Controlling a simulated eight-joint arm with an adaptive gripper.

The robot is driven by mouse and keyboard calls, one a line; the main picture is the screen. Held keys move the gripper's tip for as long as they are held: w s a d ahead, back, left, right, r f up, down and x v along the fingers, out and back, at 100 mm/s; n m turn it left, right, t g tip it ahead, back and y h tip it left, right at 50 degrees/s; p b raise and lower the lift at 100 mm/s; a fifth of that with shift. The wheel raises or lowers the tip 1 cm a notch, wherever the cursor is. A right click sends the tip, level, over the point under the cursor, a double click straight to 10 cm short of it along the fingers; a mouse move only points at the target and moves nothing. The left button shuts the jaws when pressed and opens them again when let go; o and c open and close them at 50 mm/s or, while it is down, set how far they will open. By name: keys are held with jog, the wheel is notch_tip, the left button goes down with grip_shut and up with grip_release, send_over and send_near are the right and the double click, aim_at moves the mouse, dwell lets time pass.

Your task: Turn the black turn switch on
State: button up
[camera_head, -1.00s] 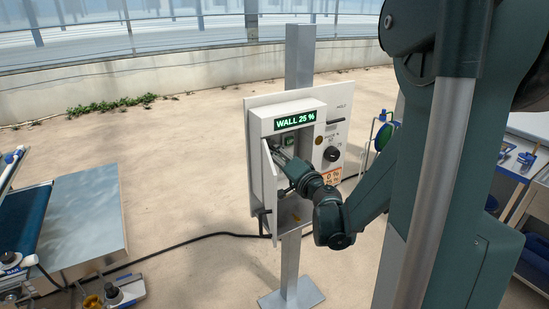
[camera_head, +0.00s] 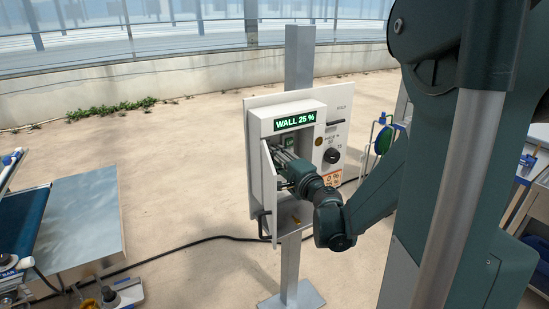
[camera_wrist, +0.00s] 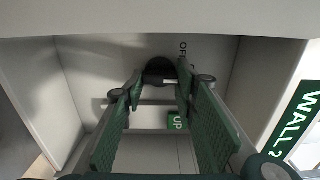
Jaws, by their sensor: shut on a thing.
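The black turn switch (camera_wrist: 160,68) is on the back wall inside the open box, with "OFF" printed at its upper right in the wrist view. My gripper (camera_wrist: 159,86) reaches into the box, and its two fingertips are closed on the switch from either side. In the head view my gripper (camera_head: 283,160) enters the box (camera_head: 254,140) through the open front, and the switch is hidden there. I cannot tell the switch's exact angle.
The box door (camera_head: 268,190) stands open at the left of my gripper. Another black dial (camera_head: 331,156) is on the panel at right. A green "UP" label (camera_wrist: 178,121) shows inside the box. A cable hangs below.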

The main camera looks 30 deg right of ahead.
jog(key=o, duration=0.6)
jog(key=shift+s, duration=0.1)
jog(key=shift+s, duration=5.9)
